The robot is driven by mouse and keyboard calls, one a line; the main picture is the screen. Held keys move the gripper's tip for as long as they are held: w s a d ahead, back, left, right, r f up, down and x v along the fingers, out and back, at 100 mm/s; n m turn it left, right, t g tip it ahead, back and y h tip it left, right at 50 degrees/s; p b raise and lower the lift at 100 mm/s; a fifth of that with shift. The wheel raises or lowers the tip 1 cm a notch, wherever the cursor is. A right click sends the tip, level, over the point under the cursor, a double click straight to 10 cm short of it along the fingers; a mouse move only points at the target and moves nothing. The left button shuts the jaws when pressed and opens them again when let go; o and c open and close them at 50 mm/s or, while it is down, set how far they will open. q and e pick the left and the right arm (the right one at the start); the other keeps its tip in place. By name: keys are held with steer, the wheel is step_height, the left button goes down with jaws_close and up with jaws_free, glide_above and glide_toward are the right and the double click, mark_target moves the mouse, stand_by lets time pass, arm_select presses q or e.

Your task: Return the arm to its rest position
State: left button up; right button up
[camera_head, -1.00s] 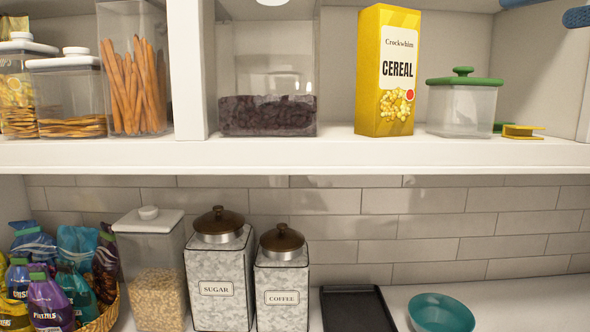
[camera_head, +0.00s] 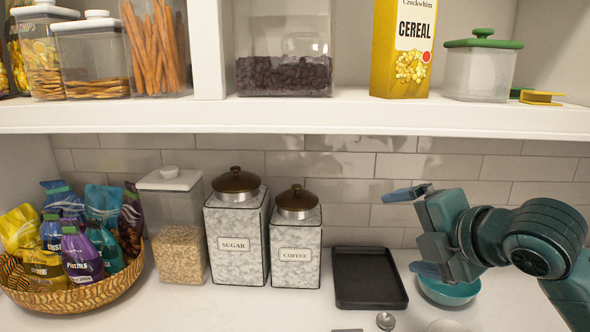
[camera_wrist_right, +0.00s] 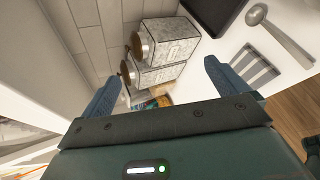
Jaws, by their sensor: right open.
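My right gripper (camera_head: 405,231) is at the right of the head view, in front of the tiled wall and above the counter. Its blue fingers are spread apart and point left, with nothing between them. The lower finger is in front of the teal bowl (camera_head: 450,292), hiding part of it. The right wrist view shows the same open fingers (camera_wrist_right: 162,72), with canisters beyond them. My right arm comes in from the right edge. My left gripper is not in view.
A black tray (camera_head: 369,278) lies left of the bowl, with a spoon (camera_head: 386,321) in front. The coffee canister (camera_head: 296,240) and sugar canister (camera_head: 236,232) stand further left, near a snack basket (camera_head: 85,284). The shelf edge (camera_head: 300,119) runs above my gripper.

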steer(key=s+f+m+g, duration=0.1)
steer(key=s+f+m, duration=0.1)
steer(key=f+m, duration=0.3)
steer(key=s+f+m+g+h, duration=0.1)
steer(key=s+f+m, duration=0.15)
steer(key=f, duration=0.45)
steer(key=s+f+m+g, duration=0.1)
steer(key=s+f+m, duration=0.2)
steer(key=f, duration=0.4)
steer(key=s+d+f+m+g+h, duration=0.3)
steer(key=s+f+m+g, duration=0.2)
steer(key=s+f+m, duration=1.1)
steer(key=w+a+f+n+t+y, duration=0.2)
steer(key=w+a+f+n+t, duration=0.1)
steer(key=a+f+n+t, duration=0.1)
steer(key=shift+w+a+f+t, duration=0.4)
steer(key=shift+a+f+t, duration=0.3)
steer(key=shift+f+t, duration=0.65)
steer(key=shift+r, duration=0.1)
steer(key=shift+c, duration=0.4)
